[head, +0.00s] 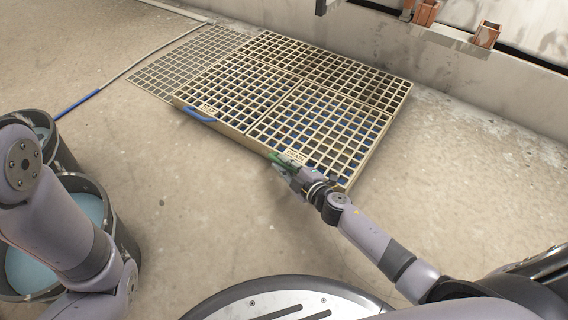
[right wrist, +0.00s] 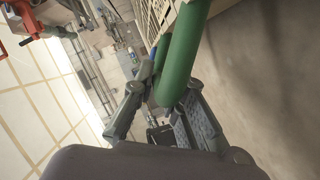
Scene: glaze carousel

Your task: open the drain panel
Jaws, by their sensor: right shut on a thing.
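The drain panels are tan grids in a raised frame on the floor in the head view. The front left panel (head: 232,92) has a blue handle (head: 200,115) on its front edge. The front right panel (head: 318,124) has a green handle (head: 273,156) on its front edge. My right gripper (head: 283,164) is at that edge, shut on the green handle. In the right wrist view the thick green bar (right wrist: 183,57) lies between the fingers (right wrist: 165,108). Both front panels appear to lie flat. My left arm shows at the left, but its gripper is out of view.
A flatter grid (head: 190,60) adjoins the frame at the left. Buckets of bluish liquid (head: 85,212) stand at the left, near my left arm. A low wall (head: 440,60) runs behind. The floor in front is clear.

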